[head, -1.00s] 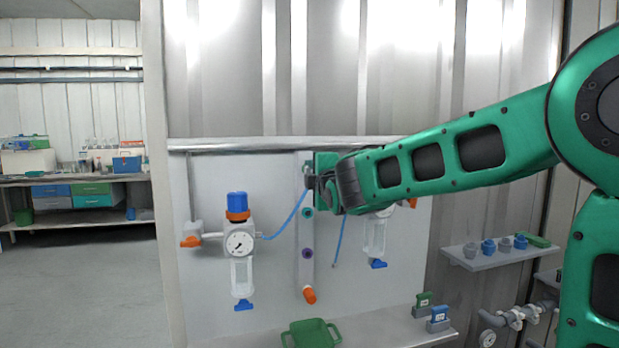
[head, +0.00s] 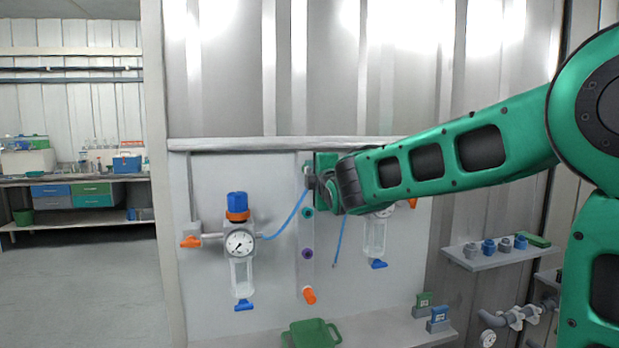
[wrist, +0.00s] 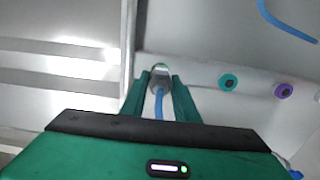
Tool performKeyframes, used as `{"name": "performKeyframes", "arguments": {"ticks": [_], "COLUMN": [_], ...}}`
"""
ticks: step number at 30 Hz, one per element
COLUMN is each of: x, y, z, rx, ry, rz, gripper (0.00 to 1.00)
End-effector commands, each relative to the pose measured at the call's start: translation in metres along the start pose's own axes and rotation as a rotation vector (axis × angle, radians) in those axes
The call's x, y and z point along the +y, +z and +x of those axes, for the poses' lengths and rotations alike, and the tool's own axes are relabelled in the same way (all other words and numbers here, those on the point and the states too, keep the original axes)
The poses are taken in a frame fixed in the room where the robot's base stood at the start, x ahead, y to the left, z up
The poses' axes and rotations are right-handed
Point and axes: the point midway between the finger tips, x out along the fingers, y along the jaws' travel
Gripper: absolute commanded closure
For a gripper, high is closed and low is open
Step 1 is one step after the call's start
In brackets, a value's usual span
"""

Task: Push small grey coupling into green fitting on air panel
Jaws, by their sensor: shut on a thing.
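My gripper (wrist: 161,86) is shut on the small grey coupling (wrist: 159,80), which has a blue hose (wrist: 159,104) running back between the green fingers. A green rim (wrist: 160,66) shows just beyond the coupling, at the panel strip. It looks like the green fitting, lined up with the coupling. I cannot tell whether they touch or how deep the coupling sits. In the head view my gripper (head: 312,179) is at the top of the strip on the air panel (head: 204,282) and hides most of this spot. The blue hose (head: 290,220) runs to the left regulator.
Below on the strip are a teal port (head: 307,213), a purple port (head: 307,254) and an orange fitting (head: 309,296). A second blue hose (head: 340,240) hangs to the right. The left regulator (head: 239,243) and a green tray (head: 312,334) stand apart from my gripper.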

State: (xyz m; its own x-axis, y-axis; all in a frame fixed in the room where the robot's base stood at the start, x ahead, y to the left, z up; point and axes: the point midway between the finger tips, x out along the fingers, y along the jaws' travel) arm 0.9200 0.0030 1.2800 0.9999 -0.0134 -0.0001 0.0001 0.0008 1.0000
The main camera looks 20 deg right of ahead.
Motion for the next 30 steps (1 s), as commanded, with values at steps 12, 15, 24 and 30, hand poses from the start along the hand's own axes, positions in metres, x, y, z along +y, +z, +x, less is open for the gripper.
{"name": "performKeyframes", "arguments": {"ticks": [12, 15, 24, 30], "x": [-0.0001, -0.0001, 0.0001, 0.0004], "y": [-0.0004, -0.0005, -0.0005, -0.0005], "z": [0.0045, 0.0063, 0.0063, 0.0021], "rx": [0.0, 0.0, 0.0, 0.001], "ry": [0.0, 0.0, 0.0, 0.0], "rz": [0.0, 0.0, 0.0, 0.0], "gripper": [1.0, 1.0, 0.51, 0.51]}}
